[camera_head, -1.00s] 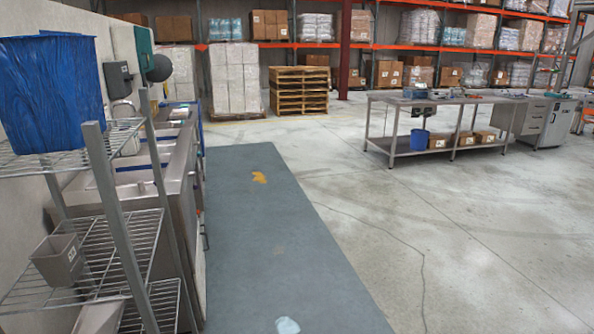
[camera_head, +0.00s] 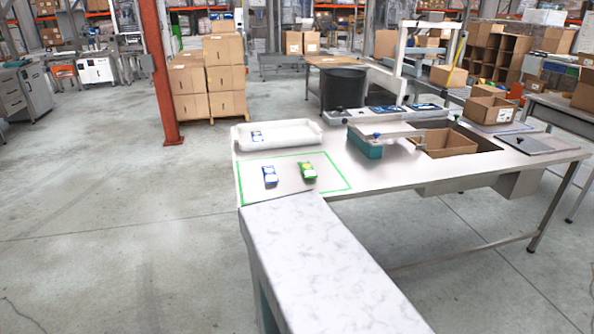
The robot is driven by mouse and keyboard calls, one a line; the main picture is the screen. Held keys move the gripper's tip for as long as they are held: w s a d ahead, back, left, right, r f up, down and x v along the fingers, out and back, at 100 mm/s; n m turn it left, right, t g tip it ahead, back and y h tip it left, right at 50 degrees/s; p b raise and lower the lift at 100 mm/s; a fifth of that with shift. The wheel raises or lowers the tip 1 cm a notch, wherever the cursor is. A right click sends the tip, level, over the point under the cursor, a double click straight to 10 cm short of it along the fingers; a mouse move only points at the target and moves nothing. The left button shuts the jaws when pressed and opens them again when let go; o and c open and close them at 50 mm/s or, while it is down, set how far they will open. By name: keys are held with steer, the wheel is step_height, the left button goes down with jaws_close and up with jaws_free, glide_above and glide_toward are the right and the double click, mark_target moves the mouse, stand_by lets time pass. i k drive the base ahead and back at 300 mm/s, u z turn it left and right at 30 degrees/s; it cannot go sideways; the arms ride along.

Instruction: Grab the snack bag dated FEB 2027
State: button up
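Two small bags lie on the left part of a white worktable, inside a green outlined rectangle. One is a blue and white bag (camera_head: 270,175); the other is a green and yellow bag (camera_head: 308,171) just right of it. A white tray (camera_head: 306,139) behind them holds another small blue and white item (camera_head: 257,135). All are too small for any printed date to be read. My gripper is not in view.
The white worktable (camera_head: 390,178) also bears a teal device (camera_head: 366,147) and an open carton (camera_head: 446,143). A marble-topped counter (camera_head: 310,262) runs from its front left corner. A red column (camera_head: 161,75) and stacked cartons stand behind. The floor at left is clear.

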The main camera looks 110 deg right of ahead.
mark_target(306, 168)
steer(key=u, duration=0.1)
steer(key=k, duration=0.2)
steer(key=z, duration=2.7)
steer(key=i, duration=0.6)
steer(key=z, duration=0.15)
steer(key=k, duration=0.35)
